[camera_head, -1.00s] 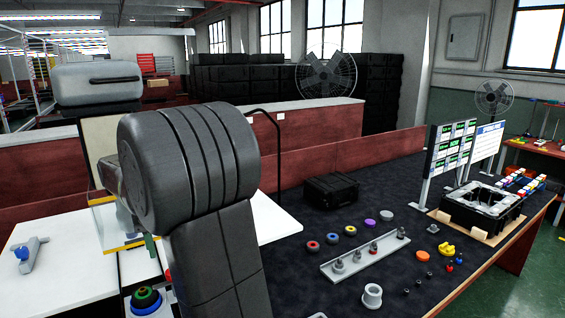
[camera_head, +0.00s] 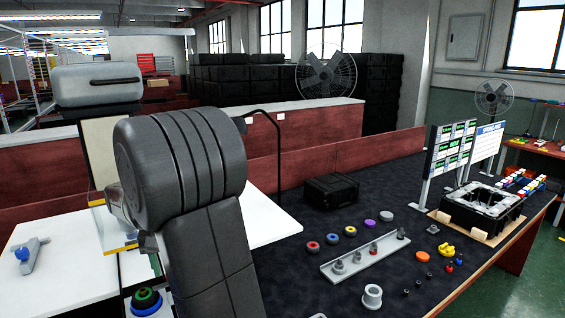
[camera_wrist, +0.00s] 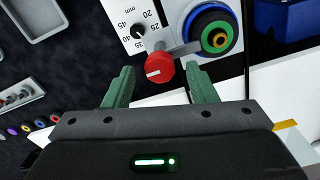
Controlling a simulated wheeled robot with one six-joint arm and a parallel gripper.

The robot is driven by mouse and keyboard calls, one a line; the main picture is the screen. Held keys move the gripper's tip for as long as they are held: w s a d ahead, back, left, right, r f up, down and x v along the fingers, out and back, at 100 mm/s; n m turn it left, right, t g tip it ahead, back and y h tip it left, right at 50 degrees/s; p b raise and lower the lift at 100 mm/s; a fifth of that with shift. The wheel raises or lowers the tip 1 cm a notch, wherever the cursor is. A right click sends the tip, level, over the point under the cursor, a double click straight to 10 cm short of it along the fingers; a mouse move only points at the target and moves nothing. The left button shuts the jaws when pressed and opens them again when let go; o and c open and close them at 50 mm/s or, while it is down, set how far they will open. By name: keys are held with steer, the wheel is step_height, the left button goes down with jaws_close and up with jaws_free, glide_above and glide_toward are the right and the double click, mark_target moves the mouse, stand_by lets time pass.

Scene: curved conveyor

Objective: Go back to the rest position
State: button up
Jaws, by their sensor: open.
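My gripper (camera_wrist: 160,84) shows in the wrist view with its two green fingers apart and nothing held between them. A red knob (camera_wrist: 159,68) lies just beyond the gap between the fingertips, beside a white panel (camera_wrist: 133,20) with millimetre numbers. A stack of green, orange, black and blue rings (camera_wrist: 215,38) is just past the right finger. These rings also show in the head view (camera_head: 147,299), at the bottom left. In the head view my arm hides the gripper fingers.
A dark table (camera_head: 330,210) on the right holds a grey rail with pegs (camera_head: 350,262), coloured rings, a black case (camera_head: 331,190) and an open black box (camera_head: 480,211). A blue-and-grey tool (camera_head: 29,256) lies on the white surface at left. A blue bin (camera_wrist: 290,18) is beyond the rings.

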steer(key=shift+f, duration=0.65)
steer(key=n+b, duration=0.1)
steer(key=n, duration=0.3)
steer(key=n+b, duration=0.2)
steer(key=n, duration=0.3)
steer(key=n+b, duration=0.3)
steer(key=n, duration=0.2)
steer(key=shift+r+n+b, duration=0.15)
steer(key=shift+n+b, duration=0.85)
steer(key=shift+n, duration=1)
steer(key=shift+d, duration=0.1)
